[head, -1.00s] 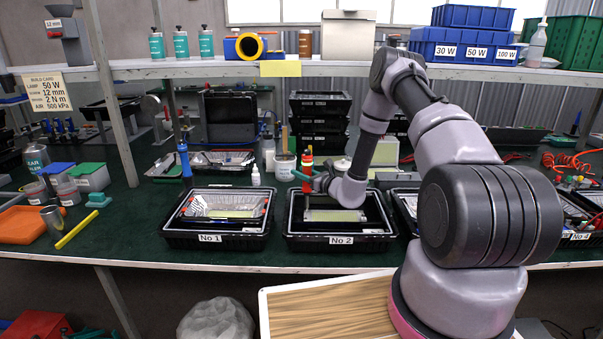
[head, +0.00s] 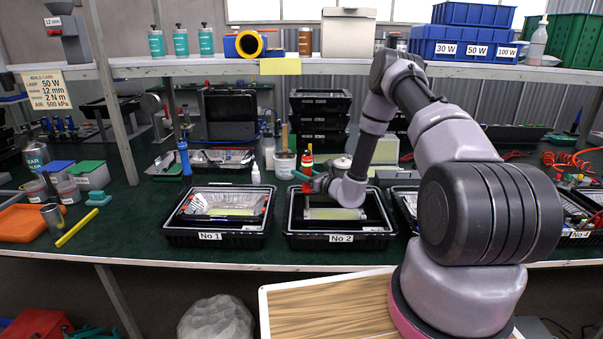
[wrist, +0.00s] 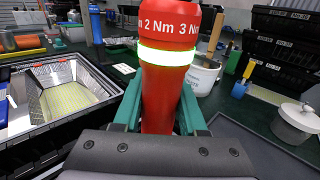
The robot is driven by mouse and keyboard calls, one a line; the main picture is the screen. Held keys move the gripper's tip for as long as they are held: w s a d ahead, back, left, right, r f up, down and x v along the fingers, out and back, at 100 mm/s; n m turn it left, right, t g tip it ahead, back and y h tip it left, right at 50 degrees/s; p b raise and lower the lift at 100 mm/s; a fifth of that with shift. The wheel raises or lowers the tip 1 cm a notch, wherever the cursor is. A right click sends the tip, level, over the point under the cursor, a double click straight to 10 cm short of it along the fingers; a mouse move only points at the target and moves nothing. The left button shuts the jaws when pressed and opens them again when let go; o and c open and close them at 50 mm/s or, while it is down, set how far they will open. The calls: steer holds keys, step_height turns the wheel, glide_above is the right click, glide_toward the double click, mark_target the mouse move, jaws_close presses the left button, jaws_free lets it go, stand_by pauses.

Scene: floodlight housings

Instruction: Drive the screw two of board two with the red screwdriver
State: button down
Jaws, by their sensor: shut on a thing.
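My gripper (head: 308,180) is shut on the red screwdriver (head: 307,165), held upright over the left part of housing No 2 (head: 290,238). In the wrist view the red screwdriver (wrist: 166,85) stands between my green fingers, with a lit white ring and torque marks "2 Nm" and "3 Nm" on its cap. A pale board (head: 335,214) lies inside housing No 2. The screwdriver's tip and the screws are too small or hidden to make out.
Housing No 1 (head: 215,238) stands close on the left; it also shows in the wrist view (wrist: 45,150). Behind are a white bottle (head: 256,175), a white pot (head: 285,166), a blue screwdriver (head: 184,160) and stacked black housings (head: 320,120). The shelf (head: 200,69) runs above.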

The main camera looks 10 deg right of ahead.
steer(key=shift+f, duration=0.6)
stand_by(2.1)
steer(key=shift+r, duration=0.1)
step_height(320, 180, up, 10)
steer(key=shift+f, duration=0.2)
stand_by(1.1)
stand_by(0.4)
